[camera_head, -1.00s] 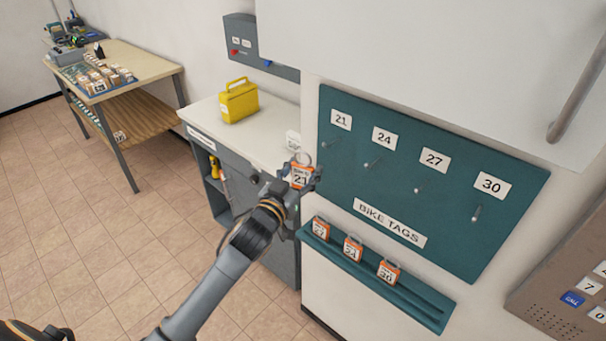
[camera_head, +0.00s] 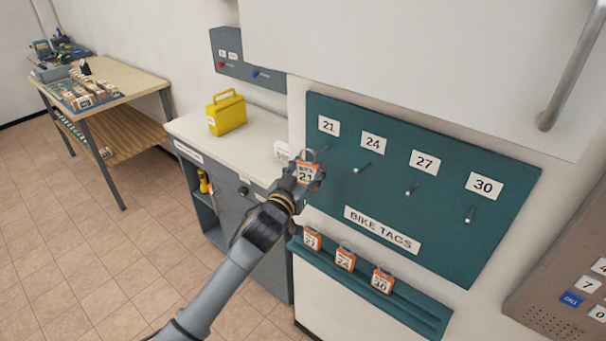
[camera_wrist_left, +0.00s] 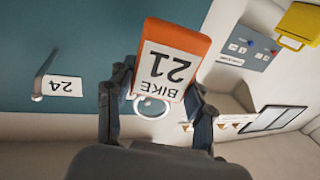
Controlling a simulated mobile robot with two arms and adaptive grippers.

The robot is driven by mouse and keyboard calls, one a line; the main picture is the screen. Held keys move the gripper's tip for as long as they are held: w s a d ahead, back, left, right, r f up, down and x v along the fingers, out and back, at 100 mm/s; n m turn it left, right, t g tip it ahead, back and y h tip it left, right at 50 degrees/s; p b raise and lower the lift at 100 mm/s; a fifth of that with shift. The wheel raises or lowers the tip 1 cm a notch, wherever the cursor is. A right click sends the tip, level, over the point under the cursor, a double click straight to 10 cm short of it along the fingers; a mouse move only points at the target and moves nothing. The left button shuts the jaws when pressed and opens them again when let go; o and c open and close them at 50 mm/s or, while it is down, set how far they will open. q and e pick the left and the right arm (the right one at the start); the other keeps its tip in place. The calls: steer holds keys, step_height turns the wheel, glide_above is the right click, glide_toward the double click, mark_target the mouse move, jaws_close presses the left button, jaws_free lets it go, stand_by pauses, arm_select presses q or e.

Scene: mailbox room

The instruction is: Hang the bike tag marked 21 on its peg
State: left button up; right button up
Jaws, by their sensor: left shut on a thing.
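The orange bike tag marked 21 (camera_head: 307,173) has a white label and a metal ring at its top. My left gripper (camera_head: 298,186) is shut on it and holds it upright in front of the left edge of the teal peg board (camera_head: 420,185). In the left wrist view the tag (camera_wrist_left: 168,72) sits between the fingers (camera_wrist_left: 158,100) and appears upside down. The label 21 (camera_head: 328,126) is at the board's upper left, above the held tag. The peg under it is largely hidden by the tag and its ring. My right gripper is not in view.
Pegs under 24 (camera_head: 363,168), 27 (camera_head: 411,190) and 30 (camera_head: 470,214) are bare. Orange tags, including one marked 30 (camera_head: 382,280), stand on the teal ledge (camera_head: 420,313) below. A counter with a yellow box (camera_head: 226,114) is at left.

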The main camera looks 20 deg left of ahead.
arm_select(q)
steer(key=shift+w+d+f+b, duration=0.1)
steer(key=shift+w+d+b, duration=0.15)
steer(key=shift+w, duration=0.25)
steer(key=shift+w+d+b, duration=0.15)
steer(key=shift+w+b, duration=0.15)
steer(key=shift+w, duration=0.15)
steer(key=shift+w+d+f+b, duration=0.25)
steer(key=shift+w+f+b, duration=0.5)
steer(key=shift+f, duration=0.1)
steer(key=o, duration=1.2)
steer(key=shift+s, duration=0.1)
